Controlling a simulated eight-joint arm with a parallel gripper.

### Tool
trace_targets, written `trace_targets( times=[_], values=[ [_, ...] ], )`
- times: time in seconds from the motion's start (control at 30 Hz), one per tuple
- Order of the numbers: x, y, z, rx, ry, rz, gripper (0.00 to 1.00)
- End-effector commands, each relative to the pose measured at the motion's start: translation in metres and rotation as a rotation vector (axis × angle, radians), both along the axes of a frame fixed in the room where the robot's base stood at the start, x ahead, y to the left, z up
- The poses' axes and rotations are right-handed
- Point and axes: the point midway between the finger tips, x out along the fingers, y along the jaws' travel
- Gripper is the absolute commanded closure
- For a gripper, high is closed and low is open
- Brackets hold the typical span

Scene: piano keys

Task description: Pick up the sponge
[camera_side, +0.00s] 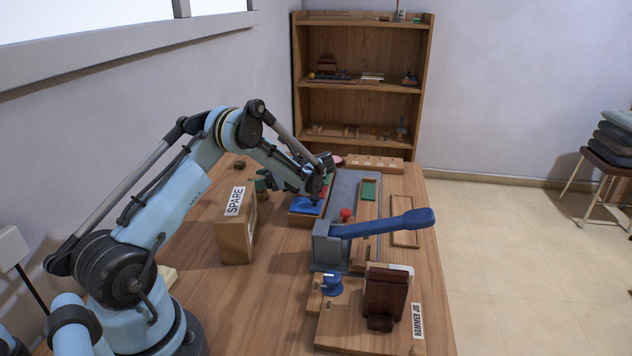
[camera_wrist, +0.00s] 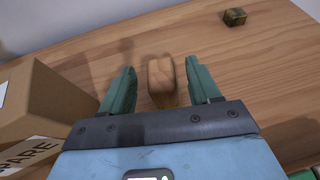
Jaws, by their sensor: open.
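My gripper (camera_wrist: 160,72) is open, its two green fingers apart and pointing at the wooden table. A tan block with rounded edges (camera_wrist: 161,76) shows between the fingers in the wrist view, with a gap on each side. It looks like the sponge, but I cannot be sure. A small olive and dark block (camera_wrist: 235,17) lies farther off at the upper right; it seems to be the dark block (camera_side: 240,163) at the table's far left in the side view. In the side view my gripper (camera_side: 262,183) is partly hidden near the cardboard box.
The cardboard box marked SPARE (camera_side: 236,228) stands close to my gripper and fills the left of the wrist view (camera_wrist: 45,105). A blue tray (camera_side: 305,207), a grey block with a blue lever (camera_side: 385,224) and a hammer jig (camera_side: 370,325) occupy the table's right.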

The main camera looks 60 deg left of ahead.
Motion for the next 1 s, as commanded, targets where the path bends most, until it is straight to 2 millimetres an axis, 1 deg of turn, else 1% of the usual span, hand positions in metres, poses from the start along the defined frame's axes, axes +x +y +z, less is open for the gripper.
trace_targets(
  times=[0.03,0.1,0.2,0.43,0.47,0.8,0.83,1.0],
  values=[
    [-0.005,0.007,-0.002,0.0,0.0,0.002,0.38],
    [-0.01,0.016,-0.006,0.0,0.0,0.003,0.38],
    [-0.016,0.024,-0.011,0.0,0.0,0.001,0.38],
    [-0.018,0.026,-0.012,0.0,0.0,-0.001,0.38],
    [-0.018,0.026,-0.012,0.0,0.0,-0.001,0.4],
    [-0.018,0.026,-0.012,0.0,0.0,-0.001,0.92],
    [-0.018,0.026,-0.012,0.0,0.0,-0.001,0.94],
    [-0.017,0.026,-0.012,0.0,0.0,-0.001,0.94]
  ],
)
